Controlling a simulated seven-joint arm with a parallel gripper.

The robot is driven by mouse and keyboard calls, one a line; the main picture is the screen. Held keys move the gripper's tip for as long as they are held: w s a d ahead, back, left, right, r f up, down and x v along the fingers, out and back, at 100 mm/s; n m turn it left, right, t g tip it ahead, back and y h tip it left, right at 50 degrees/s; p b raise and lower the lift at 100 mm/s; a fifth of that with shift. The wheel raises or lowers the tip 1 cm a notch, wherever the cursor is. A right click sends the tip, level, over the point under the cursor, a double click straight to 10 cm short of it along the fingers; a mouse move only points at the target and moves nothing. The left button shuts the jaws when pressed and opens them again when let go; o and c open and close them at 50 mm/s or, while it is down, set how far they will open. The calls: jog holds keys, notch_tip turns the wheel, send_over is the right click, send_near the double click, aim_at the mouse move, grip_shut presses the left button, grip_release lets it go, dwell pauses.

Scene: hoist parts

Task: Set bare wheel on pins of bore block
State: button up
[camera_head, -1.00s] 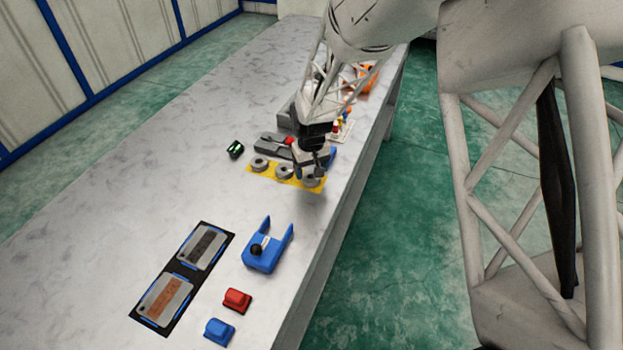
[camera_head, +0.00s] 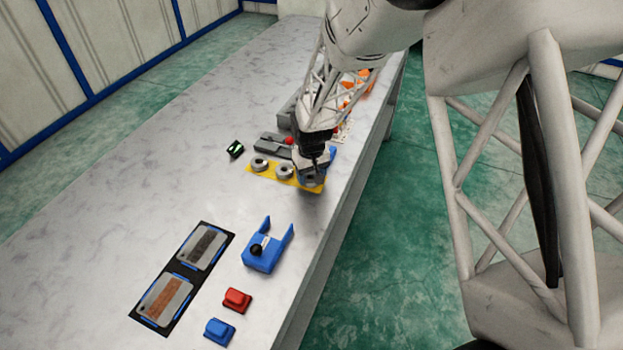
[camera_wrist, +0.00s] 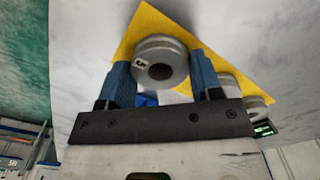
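Three grey wheels lie in a row on a yellow mat (camera_head: 270,176): a left one (camera_head: 260,163), a middle one (camera_head: 284,171) and a right one (camera_head: 312,181). My gripper (camera_head: 313,171) is down at the right wheel. In the wrist view, my gripper (camera_wrist: 159,60) is open, with one blue finger on each side of this wheel (camera_wrist: 160,62), which has a dark bore and a small white label. I cannot tell if the fingers touch it. A blue block (camera_head: 264,252) with two upright prongs and a black knob stands nearer; I cannot tell if it is the bore block.
A black tray (camera_head: 184,272) with two grey plates lies at the near left. A red block (camera_head: 237,300) and a blue block (camera_head: 219,331) sit near the table's right edge. Grey and orange parts crowd behind the mat. The table's left side is clear.

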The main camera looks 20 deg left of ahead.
aim_at(270, 138)
jog(key=shift+r, duration=0.2)
jog(key=shift+c, duration=0.3)
jog(key=shift+r, duration=2.3)
jog(key=w+a+r+n, duration=0.2)
jog(key=w+a, duration=0.3)
jog(key=a, duration=0.4)
jog(key=w+a+r+n, duration=0.2)
jog(key=w+a+r, duration=0.3)
jog(key=a, duration=0.5)
jog(key=shift+a, duration=0.15)
jog(key=shift+w+f, duration=0.1)
jog(key=shift+f, duration=0.15)
jog(key=shift+f, duration=3.2)
jog(key=shift+f, duration=0.5)
